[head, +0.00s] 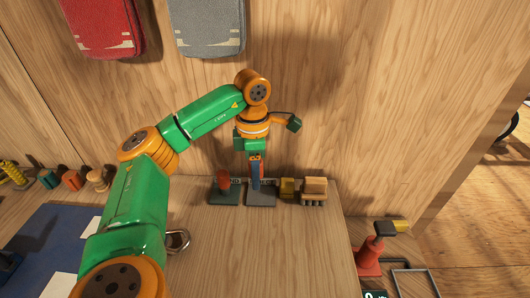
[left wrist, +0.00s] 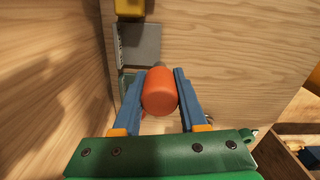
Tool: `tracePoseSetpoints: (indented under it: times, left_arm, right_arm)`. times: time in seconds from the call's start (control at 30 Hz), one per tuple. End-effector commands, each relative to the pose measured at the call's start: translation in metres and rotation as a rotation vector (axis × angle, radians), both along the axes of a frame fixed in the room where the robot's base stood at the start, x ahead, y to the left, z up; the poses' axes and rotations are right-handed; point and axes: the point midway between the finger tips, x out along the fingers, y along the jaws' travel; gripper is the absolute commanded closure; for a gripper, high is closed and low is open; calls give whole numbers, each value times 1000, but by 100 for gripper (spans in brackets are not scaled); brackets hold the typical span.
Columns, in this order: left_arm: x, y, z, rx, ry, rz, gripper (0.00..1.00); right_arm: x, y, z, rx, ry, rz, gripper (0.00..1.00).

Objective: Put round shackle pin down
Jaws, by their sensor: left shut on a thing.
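The round shackle pin shows as an orange-red cylinder (left wrist: 160,92) between the blue fingers of my left gripper (left wrist: 161,88) in the left wrist view. The fingers are shut on it from both sides. In the head view my left gripper (head: 256,178) points down, close over a dark grey plate (head: 261,198) at the back of the table. The fingers mostly hide the pin there, and I cannot tell whether it touches the plate. A grey plate (left wrist: 141,44) also shows beyond the pin in the left wrist view. My right gripper is not in view.
A red peg (head: 223,181) stands on a dark base left of my gripper. A yellow block (head: 287,188) and a wooden block (head: 314,188) stand to the right. A metal shackle (head: 178,241) lies near my arm. The wooden wall is close behind; the table's front middle is clear.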

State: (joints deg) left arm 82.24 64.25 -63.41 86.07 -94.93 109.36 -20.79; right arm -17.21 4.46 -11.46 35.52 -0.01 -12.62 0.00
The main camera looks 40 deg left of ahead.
Motion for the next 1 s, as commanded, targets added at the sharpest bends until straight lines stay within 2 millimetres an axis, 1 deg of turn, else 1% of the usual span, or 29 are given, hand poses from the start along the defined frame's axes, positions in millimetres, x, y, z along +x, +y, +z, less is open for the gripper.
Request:
tracePoseSetpoints:
  times: [0.1,0.2,0.27,0.4,0.5,0.67,0.8,0.83,0.87,1.0]
  left_arm:
    - [17,9,-24,1,4,2,100]
    - [27,14,-37,0,1,2,100]
    - [32,16,-44,1,2,1,100]
    - [33,18,-70,2,4,-1,100]
    - [33,17,-76,1,0,-1,100]
    - [33,17,-76,2,-1,0,100]
    - [33,17,-80,1,-1,0,100]
    - [33,17,-79,1,-1,0,50]
    - [33,17,-79,1,-1,0,46]
    - [33,17,-79,1,-1,0,46]
  right_arm:
    - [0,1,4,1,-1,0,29]
    - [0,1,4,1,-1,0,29]
    - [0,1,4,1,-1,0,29]
    - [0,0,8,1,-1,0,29]
    - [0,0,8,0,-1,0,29]
    - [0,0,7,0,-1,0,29]
    - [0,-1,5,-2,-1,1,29]
    - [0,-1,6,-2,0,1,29]
    - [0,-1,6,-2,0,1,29]
    - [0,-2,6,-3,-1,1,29]
